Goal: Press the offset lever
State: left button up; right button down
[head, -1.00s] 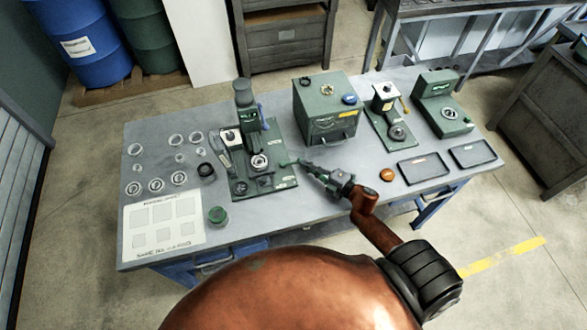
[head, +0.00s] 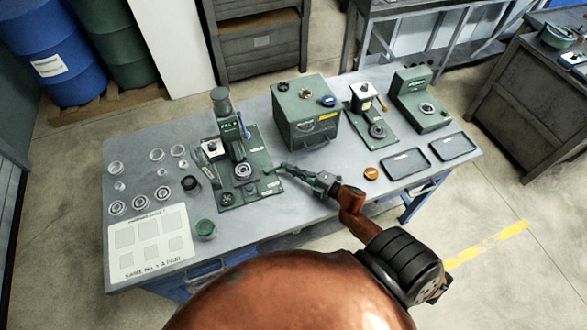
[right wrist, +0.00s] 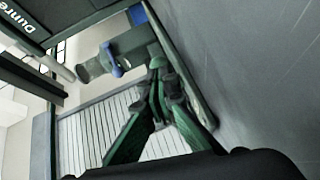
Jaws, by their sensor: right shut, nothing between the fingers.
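A green grinder (head: 232,140) with a tall column stands on the left half of the bench, and a blue-handled lever (head: 243,127) is on its right side. I cannot tell for certain which part is the offset lever. My right gripper (head: 283,169) is shut and empty, just right of the grinder's green base plate. Whether it touches anything is unclear. In the right wrist view the green fingers (right wrist: 158,68) converge close to the grinder's dark base, with the grinder's column (right wrist: 120,48) and a blue part (right wrist: 115,71) beyond. My left gripper is out of view.
The grey bench (head: 260,222) also holds a green box (head: 307,125), a small press (head: 366,100), another green device (head: 415,105) and two dark trays (head: 405,163). Several rings lie left of the grinder near a white sheet (head: 150,240). An orange disc (head: 371,173) lies right of my gripper.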

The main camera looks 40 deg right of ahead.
jog(key=s, duration=0.1)
jog(key=s+p, duration=0.1)
jog(key=s+a+r, duration=0.1)
jog(key=shift+s, duration=0.1)
jog(key=v, duration=0.1)
jog(key=b+v, duration=0.1)
jog(key=v, duration=0.3)
jog(key=shift+s+d+f, duration=0.1)
jog(key=shift+d+f, duration=0.15)
jog(key=shift+d, duration=0.2)
jog(key=v, duration=0.4)
jog(key=shift+d+r+b, duration=0.15)
jog(key=shift+d+b, duration=0.2)
jog(key=shift+b, duration=0.05)
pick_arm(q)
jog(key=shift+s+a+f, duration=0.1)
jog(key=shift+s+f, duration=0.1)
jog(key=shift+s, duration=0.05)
pick_arm(e)
jog(key=shift+d, duration=0.1)
